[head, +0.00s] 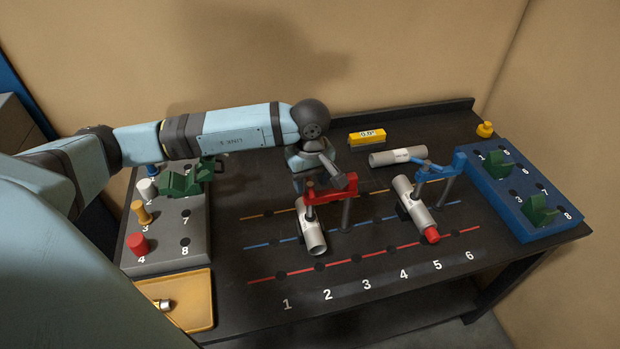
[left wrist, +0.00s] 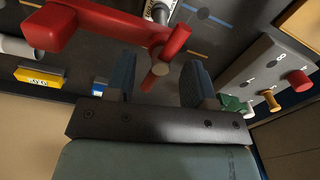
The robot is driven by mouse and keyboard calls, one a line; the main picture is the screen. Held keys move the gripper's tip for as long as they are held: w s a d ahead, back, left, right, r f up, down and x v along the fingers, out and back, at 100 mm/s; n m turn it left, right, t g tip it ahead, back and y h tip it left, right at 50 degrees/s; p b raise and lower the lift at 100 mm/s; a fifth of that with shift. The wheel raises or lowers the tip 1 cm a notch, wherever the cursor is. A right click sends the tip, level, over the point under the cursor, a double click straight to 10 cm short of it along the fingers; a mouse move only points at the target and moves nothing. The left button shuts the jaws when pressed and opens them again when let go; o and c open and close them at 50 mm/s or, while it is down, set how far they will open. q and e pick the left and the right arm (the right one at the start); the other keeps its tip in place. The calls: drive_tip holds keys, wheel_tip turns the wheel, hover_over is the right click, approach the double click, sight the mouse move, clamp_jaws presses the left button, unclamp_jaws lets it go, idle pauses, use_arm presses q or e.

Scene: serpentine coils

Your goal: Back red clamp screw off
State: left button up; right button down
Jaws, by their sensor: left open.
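The red clamp (head: 322,192) stands on a grey post on the black bench, its arm over a short grey pipe (head: 309,228). My left gripper (head: 333,178) is at the top of the red clamp, pointing down. In the left wrist view the red clamp (left wrist: 95,22) crosses the top of the picture. Its screw (left wrist: 160,68), with a red cross handle, shows between the two fingers of my left gripper (left wrist: 160,80). The fingers are apart, with visible gaps at the screw. In the head view the wrist partly hides the clamp's top. My right gripper is not in view.
A blue clamp (head: 437,170) holds a pipe with a red end (head: 431,234) to the right. A loose pipe (head: 397,157) and a yellow level (head: 367,137) lie behind. A grey rack (head: 196,248) and yellow tray (head: 204,290) are left; a blue rack (head: 530,195) is right.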

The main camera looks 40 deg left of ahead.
use_arm(q)
drive_tip(key=shift+f, duration=0.45)
clamp_jaws()
